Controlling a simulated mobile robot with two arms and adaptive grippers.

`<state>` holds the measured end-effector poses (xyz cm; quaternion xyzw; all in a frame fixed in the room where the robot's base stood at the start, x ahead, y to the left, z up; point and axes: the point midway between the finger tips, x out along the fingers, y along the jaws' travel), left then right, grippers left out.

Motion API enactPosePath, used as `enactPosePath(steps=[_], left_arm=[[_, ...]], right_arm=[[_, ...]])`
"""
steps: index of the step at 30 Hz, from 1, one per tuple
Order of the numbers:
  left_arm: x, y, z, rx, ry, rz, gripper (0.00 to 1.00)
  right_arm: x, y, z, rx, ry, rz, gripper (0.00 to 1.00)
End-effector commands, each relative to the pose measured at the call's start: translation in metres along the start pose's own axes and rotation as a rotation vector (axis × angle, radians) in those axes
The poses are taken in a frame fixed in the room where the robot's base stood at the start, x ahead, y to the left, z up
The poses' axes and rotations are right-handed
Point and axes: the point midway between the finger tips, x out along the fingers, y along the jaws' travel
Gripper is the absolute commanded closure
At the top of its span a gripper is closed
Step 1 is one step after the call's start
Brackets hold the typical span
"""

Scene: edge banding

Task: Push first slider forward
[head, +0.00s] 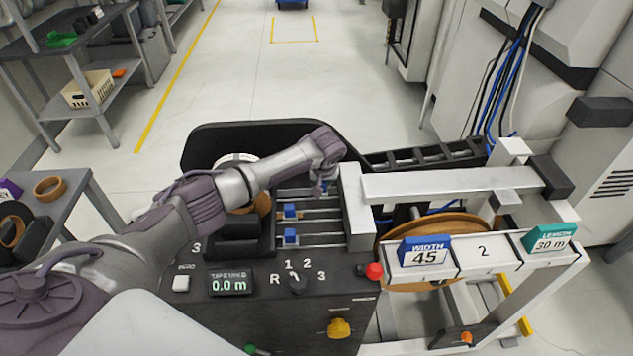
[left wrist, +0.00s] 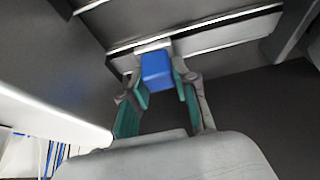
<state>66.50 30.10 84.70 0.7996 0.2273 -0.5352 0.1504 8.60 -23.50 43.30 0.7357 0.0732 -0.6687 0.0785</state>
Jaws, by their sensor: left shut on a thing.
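My left gripper (head: 324,186) reaches down over the far end of the slider rails on the black machine, and its wrist hides most of what is below it. In the left wrist view, the teal-padded fingers of this gripper (left wrist: 160,92) are shut on a blue slider (left wrist: 157,70), one on each side of it. Two more blue sliders show in the head view, a middle one (head: 290,210) and a near one (head: 291,236), each on its own metal rail. My right gripper is not in view.
A display (head: 230,283) reads 0.0 m, with a selector knob (head: 296,283) beside it. A red button (head: 374,271) sits at the panel's right edge. A light metal block (head: 357,208) stands right of the rails. A wooden reel (head: 440,228) is further right.

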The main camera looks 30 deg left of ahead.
Motion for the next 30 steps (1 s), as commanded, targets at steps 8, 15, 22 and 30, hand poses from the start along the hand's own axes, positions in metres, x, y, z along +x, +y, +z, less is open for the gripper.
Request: enactPosePath(steps=[8, 15, 22, 30], left_arm=[[-0.002, 0.003, -0.002, -0.001, 0.006, 0.010, 0.60], [-0.001, 0.002, -0.001, 0.000, 0.003, 0.007, 0.60], [-0.002, 0.002, -0.001, 0.000, 0.002, 0.006, 0.60], [-0.038, 0.002, -0.001, 0.001, 0.004, 0.009, 0.60]], right_arm=[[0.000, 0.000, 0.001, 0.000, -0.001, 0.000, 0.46], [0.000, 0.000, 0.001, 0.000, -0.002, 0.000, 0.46], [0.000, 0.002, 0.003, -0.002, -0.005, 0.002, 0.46], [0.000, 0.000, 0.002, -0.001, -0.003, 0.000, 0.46]])
